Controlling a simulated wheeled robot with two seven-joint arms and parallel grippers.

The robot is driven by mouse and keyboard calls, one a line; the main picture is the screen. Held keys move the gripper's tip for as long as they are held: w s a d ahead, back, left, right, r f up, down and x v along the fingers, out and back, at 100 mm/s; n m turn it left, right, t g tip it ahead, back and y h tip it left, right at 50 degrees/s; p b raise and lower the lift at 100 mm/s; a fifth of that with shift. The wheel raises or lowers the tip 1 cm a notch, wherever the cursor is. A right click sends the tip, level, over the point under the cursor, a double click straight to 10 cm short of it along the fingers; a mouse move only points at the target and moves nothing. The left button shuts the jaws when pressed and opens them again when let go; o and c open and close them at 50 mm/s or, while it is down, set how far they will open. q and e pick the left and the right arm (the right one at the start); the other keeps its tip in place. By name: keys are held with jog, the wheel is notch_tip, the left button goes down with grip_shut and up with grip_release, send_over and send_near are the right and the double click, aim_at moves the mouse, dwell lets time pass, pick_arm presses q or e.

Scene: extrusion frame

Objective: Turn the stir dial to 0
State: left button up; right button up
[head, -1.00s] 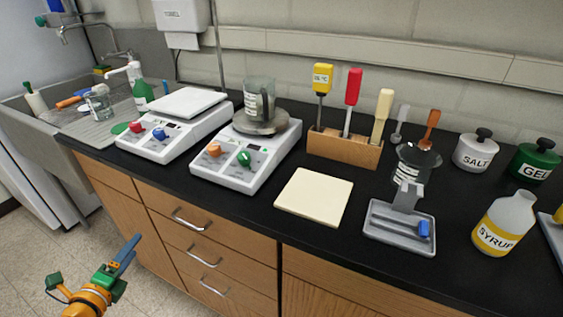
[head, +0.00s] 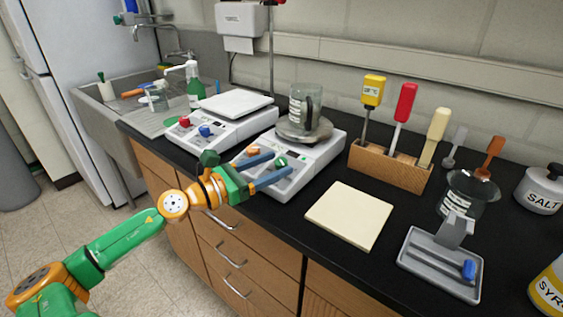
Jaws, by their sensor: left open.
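The stirring hotplate (head: 315,160) is a white unit on the black bench with a round metal plate on top. A glass beaker (head: 305,104) with a white label stands on that plate. Its sloped front has an orange dial (head: 252,150) on the left and a green dial (head: 281,162) on the right. I cannot read which one is the stir dial. My left gripper (head: 281,163) is open, its two blue fingers pointing at the front panel. In the picture, the green dial shows between the fingertips; contact cannot be told. My right gripper is not in view.
A second white unit (head: 232,125) with red (head: 184,121) and blue (head: 205,131) dials stands close on the left. A cream board (head: 350,215), a wooden tool block (head: 385,165) and a grey stand (head: 440,265) lie to the right. The sink is far left.

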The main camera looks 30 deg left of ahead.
pick_arm(q)
jog(key=shift+x, duration=1.35)
jog(key=shift+f, duration=0.1)
jog(key=shift+s, duration=0.15)
jog(key=shift+c, duration=0.2)
